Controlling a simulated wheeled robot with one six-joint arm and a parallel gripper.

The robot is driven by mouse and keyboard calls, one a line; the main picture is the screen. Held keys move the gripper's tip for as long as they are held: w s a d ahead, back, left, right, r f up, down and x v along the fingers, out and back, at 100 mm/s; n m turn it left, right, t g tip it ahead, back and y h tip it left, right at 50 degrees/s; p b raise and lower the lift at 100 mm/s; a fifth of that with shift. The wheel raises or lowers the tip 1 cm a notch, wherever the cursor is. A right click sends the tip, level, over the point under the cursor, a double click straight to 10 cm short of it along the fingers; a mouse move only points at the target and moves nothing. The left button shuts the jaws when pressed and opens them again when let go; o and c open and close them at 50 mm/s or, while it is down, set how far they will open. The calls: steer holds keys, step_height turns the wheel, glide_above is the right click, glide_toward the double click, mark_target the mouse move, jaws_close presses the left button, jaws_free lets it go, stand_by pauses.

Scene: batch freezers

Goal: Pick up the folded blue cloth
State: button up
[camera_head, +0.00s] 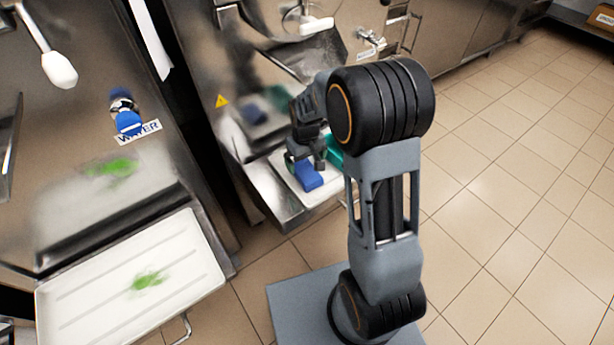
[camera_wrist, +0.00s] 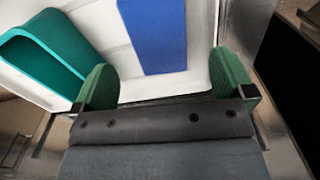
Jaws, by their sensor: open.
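The folded blue cloth (camera_head: 307,175) lies on a white tray (camera_head: 327,192) at the front of the middle machine. In the wrist view the cloth (camera_wrist: 155,35) is a flat blue strip on the tray (camera_wrist: 200,80), ahead of the fingers and between their lines. My gripper (camera_head: 305,158) hangs over the tray close to the cloth and partly covers it in the head view. In the wrist view my gripper (camera_wrist: 165,85) has its two green fingers spread wide with nothing between them. I cannot tell its exact height above the cloth.
A teal open-ended object (camera_wrist: 50,55) stands on the same tray, left of the cloth in the wrist view; it also shows in the head view (camera_head: 334,152). Another white tray (camera_head: 90,290) with a green smear sits at lower left. The tiled floor at right is clear.

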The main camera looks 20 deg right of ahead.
mark_target(306, 171)
steer(key=shift+d+f+b, duration=0.1)
steer(key=shift+f+b, duration=0.95)
steer(key=shift+f, duration=2.05)
steer(key=shift+s, duration=0.1)
steer(key=c, duration=1)
steer(key=shift+o, duration=0.2)
steer(key=shift+r, duration=0.2)
steer(key=shift+r+p, duration=0.3)
steer(key=shift+r, duration=0.35)
steer(key=s+r+p, duration=0.1)
steer(key=r, duration=0.1)
steer(key=s+a+r+p, duration=0.1)
steer(key=s+r, duration=0.1)
steer(key=r, duration=0.1)
steer(key=s+r, duration=0.1)
steer(key=r, duration=0.2)
steer(key=shift+s+a+p, duration=0.15)
steer(key=shift+s+p, duration=0.2)
steer(key=shift+p, duration=0.05)
steer(key=shift+s+a+r+p, duration=0.35)
steer(key=shift+s+r, duration=0.2)
steer(key=shift+s, duration=0.95)
steer(key=shift+s+a+r+p, duration=0.2)
steer(key=shift+s+a+r, duration=0.3)
steer(key=shift+s, duration=0.95)
steer(key=shift+s+a+r+p, duration=0.25)
steer(key=shift+s+r, duration=0.4)
steer(key=shift+s, duration=0.85)
